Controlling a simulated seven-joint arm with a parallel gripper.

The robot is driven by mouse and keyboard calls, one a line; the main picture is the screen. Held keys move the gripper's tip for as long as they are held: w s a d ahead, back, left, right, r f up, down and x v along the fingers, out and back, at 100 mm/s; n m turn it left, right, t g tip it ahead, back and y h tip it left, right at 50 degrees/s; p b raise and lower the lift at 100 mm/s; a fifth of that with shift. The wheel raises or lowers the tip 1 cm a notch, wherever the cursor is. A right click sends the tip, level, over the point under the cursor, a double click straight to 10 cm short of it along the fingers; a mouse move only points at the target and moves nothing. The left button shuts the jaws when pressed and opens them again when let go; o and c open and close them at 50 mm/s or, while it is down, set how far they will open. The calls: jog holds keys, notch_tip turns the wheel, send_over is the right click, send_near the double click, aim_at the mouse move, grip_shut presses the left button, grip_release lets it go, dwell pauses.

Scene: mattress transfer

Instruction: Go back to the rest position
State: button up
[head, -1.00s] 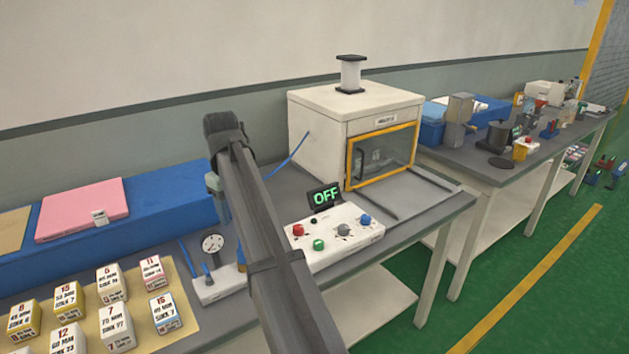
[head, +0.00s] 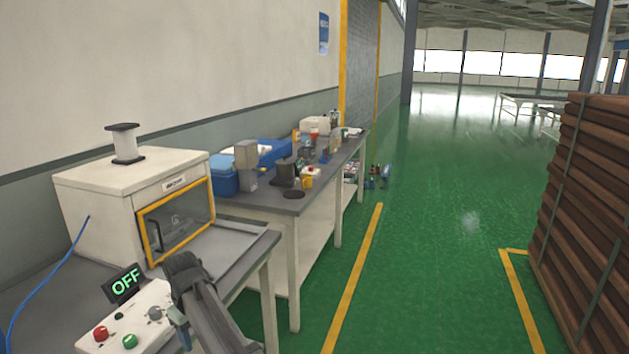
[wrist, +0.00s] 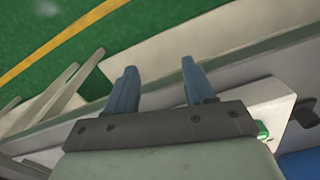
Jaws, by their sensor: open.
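My gripper (wrist: 159,67) is open and empty in the wrist view, its two blue fingers apart with nothing between them. In the head view my arm reaches in from the bottom edge. Its end hangs at the right side of the white control box (head: 130,322), and the gripper is only partly seen there. Part of the box's pale panel also shows in the wrist view, below and right of the fingers. I cannot tell the gap between gripper and box.
A white test cabinet (head: 130,195) with a yellow-framed window stands behind the box on the grey bench. A second table (head: 300,203) with several items stands beyond. Stacked brown boards (head: 590,215) stand at right. The green floor (head: 440,230) between is open.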

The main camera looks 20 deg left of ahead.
jog(key=w+d+f+m, duration=0.2)
jog(key=w+d+f, duration=0.3)
jog(key=d, duration=0.6)
jog(key=w+d+f+m, duration=0.3)
jog(key=w+d+f, duration=0.2)
jog(key=d, duration=0.6)
jog(key=w+d+f+m, duration=0.2)
jog(key=w+d+f, duration=0.35)
jog(key=d, duration=0.55)
jog(key=s+d+f+m, duration=0.2)
jog(key=d+f, duration=0.1)
jog(key=d, duration=0.7)
jog(key=s+d+f+m, duration=0.2)
jog(key=d+f+m, duration=0.15)
jog(key=d, duration=0.65)
jog(key=s+d+f+m, duration=0.2)
jog(key=d+f, duration=0.2)
jog(key=d, duration=0.6)
jog(key=s+d+f+g, duration=0.1)
jog(key=s+f+g, duration=0.1)
jog(key=s+f, duration=0.5)
jog(key=s+d+f+g, duration=0.1)
jog(key=s+f, duration=0.6)
jog(key=s, duration=0.7)
jog(key=s+d+f+g, duration=0.1)
jog(key=s+f+g, duration=0.2)
jog(key=s+f, duration=0.4)
jog(key=s, duration=0.4)
jog(key=shift+m+g, duration=0.35)
jog(key=shift+g, duration=0.05)
